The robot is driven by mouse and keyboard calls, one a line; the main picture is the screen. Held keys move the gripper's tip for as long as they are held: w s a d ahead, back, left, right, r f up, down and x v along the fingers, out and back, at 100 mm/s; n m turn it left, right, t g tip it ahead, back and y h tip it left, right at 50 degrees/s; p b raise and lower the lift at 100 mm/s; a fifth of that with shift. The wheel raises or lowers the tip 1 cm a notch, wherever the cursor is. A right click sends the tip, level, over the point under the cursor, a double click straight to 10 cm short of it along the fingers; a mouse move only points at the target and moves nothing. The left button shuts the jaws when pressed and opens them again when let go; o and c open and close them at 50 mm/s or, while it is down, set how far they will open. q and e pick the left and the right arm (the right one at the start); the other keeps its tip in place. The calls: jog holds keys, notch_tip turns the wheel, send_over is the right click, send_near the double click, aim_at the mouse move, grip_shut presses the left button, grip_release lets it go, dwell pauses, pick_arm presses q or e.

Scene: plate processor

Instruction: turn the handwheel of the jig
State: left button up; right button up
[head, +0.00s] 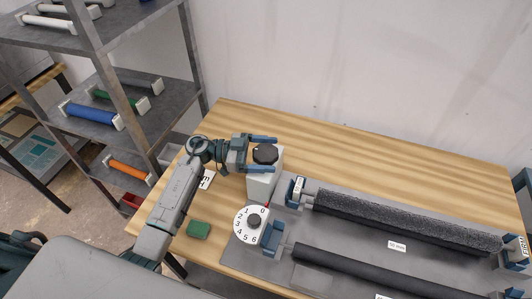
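The jig is a grey base plate (236,257) on a wooden table. At its back left corner stands a white block with a dark, many-sided handwheel (265,154) on top. A white dial (242,237), numbered and with a dark knob in its middle, sits in front of the block. My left gripper (268,154) reaches in from the left at the handwheel. Its two blue fingers are apart, one behind and one in front of the wheel. I cannot tell any contact with its rim. My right gripper is not in view.
A dark rough roller (400,221) and a thinner smooth one (360,270) lie in blue holders on the plate. A green block (198,229) lies left of the dial. A metal shelf (112,78) with coloured rollers stands at the left. The table's back is clear.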

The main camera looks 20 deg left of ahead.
pick_arm(q)
jog(key=shift+a+f, duration=0.1)
jog(key=shift+a, duration=0.2)
jog(key=b+v, duration=0.4)
jog(key=v, duration=0.6)
jog(key=shift+s, duration=0.1)
